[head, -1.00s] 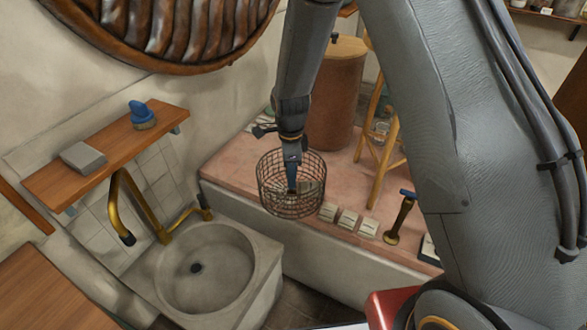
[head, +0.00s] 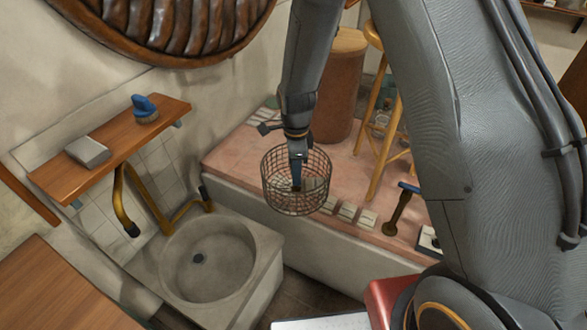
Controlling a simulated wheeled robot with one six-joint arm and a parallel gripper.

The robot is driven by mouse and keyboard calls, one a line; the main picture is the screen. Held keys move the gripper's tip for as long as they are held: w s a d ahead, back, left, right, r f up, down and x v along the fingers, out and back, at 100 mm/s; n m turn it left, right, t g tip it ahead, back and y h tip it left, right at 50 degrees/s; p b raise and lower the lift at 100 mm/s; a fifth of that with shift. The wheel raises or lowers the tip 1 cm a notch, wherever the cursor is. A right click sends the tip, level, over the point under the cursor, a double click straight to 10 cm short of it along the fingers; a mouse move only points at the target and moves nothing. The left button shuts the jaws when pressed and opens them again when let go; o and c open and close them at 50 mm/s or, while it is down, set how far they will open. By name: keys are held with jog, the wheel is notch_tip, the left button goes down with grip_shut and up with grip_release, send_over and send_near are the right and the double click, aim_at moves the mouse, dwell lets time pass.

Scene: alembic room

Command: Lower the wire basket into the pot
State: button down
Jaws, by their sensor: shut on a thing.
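The wire basket (head: 318,202) is a round, open-topped mesh cylinder near the middle of the head view. It hangs roughly upright from my gripper (head: 297,185). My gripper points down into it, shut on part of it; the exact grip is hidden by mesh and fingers. The basket shows in front of the pink ledge and its front edge; its height above them is hard to judge. I cannot make out a pot for certain. A brown cylinder (head: 338,90) with a flat tan top stands on the ledge behind.
A stone sink (head: 262,258) with brass pipes (head: 122,200) is at lower left, below a wooden shelf (head: 112,150). The pink ledge (head: 240,150) bears pale blocks (head: 348,211), a wooden stool (head: 377,165) and a blue-topped brass tool (head: 400,208). A red object (head: 392,298) is near my base.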

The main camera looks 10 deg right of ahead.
jog(key=shift+s+d+r+p, duration=0.55)
jog(key=shift+s+d+p, duration=0.35)
jog(key=shift+s, duration=0.6)
jog(key=shift+s+d+r+p, duration=0.65)
jog(key=shift+s+p, duration=0.4)
jog(key=shift+s, duration=0.5)
jog(key=shift+s+d+r+p, duration=0.45)
jog(key=shift+s+d+p, duration=0.5)
jog(key=shift+s, duration=0.55)
jog(key=shift+f, duration=0.15)
